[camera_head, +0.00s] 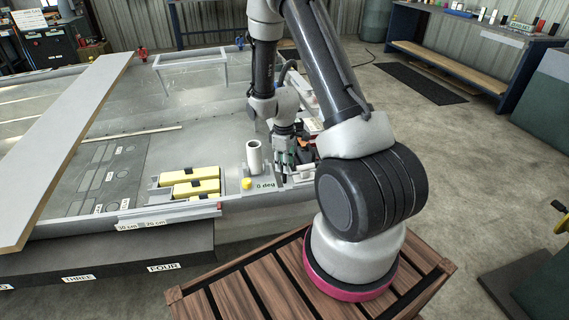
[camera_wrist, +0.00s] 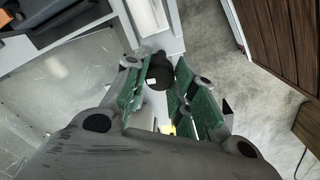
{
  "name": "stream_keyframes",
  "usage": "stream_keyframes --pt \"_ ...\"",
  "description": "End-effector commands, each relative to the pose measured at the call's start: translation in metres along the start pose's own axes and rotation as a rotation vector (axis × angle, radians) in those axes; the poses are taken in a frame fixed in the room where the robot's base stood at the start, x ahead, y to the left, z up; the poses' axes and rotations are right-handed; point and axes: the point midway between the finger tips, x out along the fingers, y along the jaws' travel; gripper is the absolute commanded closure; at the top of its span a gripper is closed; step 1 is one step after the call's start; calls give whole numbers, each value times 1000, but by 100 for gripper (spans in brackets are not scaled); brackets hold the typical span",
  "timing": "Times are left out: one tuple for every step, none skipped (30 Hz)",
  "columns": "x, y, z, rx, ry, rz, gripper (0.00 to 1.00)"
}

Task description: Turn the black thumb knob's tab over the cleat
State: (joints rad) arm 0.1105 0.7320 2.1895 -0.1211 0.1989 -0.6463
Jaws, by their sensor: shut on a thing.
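The black thumb knob (camera_wrist: 160,72) shows in the wrist view as a dark round head with a small white mark on its lower left. My gripper (camera_wrist: 158,80), with green-padded fingers, is shut on it, one finger at each side. My gripper hides the knob there. I cannot make out the tab or the cleat clearly in either view.
A white cylinder (camera_head: 254,158) and a yellow knob (camera_head: 246,184) stand just left of my gripper. Yellow blocks with black bands (camera_head: 195,188) lie farther left. Dark items crowd close to my gripper's right. A long pale board (camera_head: 70,135) crosses the panel's left side.

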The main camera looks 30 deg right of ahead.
Motion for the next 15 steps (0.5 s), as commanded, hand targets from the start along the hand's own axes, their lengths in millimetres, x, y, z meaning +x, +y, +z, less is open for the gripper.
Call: stream_keyframes --pt "0 0 0 29 -1 0 98" --pt "0 0 0 51 -2 0 98" --pt "0 0 0 83 -2 0 98" --pt "0 0 0 108 -3 0 98" --pt "0 0 0 134 -4 0 98" --pt "0 0 0 172 -5 0 98" --pt "0 0 0 200 -6 0 98" --pt "0 0 0 228 -7 0 98" --pt "0 0 -1 267 -8 1 98" --pt "0 0 -1 296 -9 1 98" --pt "0 0 -1 325 -10 1 98" --pt "0 0 -1 362 -11 1 98" --pt "0 0 -1 391 -12 1 98" --pt "0 0 -1 420 -12 1 98" --pt "0 1 -1 457 -14 1 98"
